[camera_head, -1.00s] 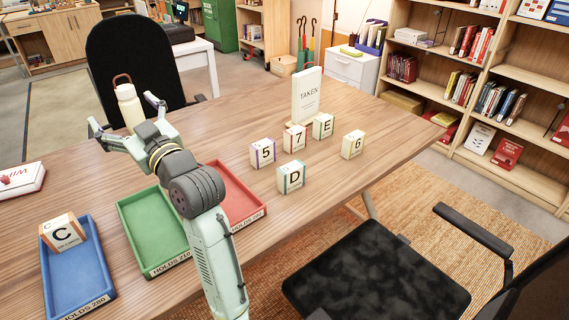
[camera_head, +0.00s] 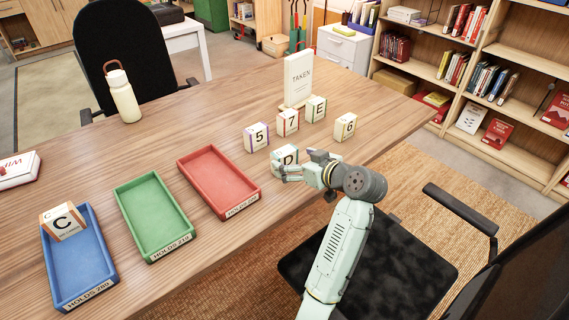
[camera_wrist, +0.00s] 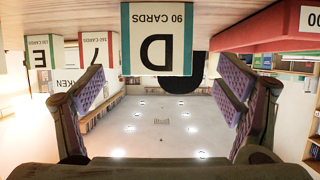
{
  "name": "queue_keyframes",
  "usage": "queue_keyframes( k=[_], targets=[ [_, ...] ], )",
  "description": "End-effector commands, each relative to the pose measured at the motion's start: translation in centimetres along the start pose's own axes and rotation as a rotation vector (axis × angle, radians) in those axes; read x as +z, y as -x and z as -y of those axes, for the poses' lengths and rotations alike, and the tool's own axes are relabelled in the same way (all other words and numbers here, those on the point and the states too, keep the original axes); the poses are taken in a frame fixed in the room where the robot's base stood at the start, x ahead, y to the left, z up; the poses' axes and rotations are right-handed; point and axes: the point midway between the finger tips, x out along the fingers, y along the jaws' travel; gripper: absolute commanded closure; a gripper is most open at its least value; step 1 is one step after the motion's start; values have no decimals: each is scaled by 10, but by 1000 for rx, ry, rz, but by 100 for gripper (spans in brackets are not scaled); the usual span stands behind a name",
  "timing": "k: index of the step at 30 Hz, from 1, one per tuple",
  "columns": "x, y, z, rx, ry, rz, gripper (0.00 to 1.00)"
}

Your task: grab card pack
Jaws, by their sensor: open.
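Several card packs stand on the table. The D pack (camera_head: 281,154) is pale with a teal edge; in the wrist view, inverted, the D pack (camera_wrist: 156,42) reads "90 CARDS". My gripper (camera_head: 303,165) is open right beside it and partly hides it. In the wrist view my open gripper (camera_wrist: 165,82) has its purple pads apart, with the D pack ahead between them; I cannot tell if they touch it. Packs 5 (camera_head: 256,137), 7 (camera_head: 288,122), E (camera_head: 315,109) and 6 (camera_head: 345,127) stand behind. A C pack (camera_head: 63,221) leans in the blue tray (camera_head: 85,268).
The green tray (camera_head: 152,215) and red tray (camera_head: 218,182) are empty. A "TAKEN" sign (camera_head: 298,78) stands behind the packs. A cream bottle (camera_head: 123,96) is at the far left, a white box (camera_head: 18,170) at the left edge. A black chair (camera_head: 385,265) is at the near right.

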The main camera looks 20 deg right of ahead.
Motion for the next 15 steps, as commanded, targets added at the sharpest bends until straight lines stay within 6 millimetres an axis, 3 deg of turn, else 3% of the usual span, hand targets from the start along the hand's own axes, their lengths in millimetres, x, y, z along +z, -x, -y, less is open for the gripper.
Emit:
queue_keyframes(
  k=[15],
  targets=[
    [1,-57,-3,2,1,0,14]
  ],
)
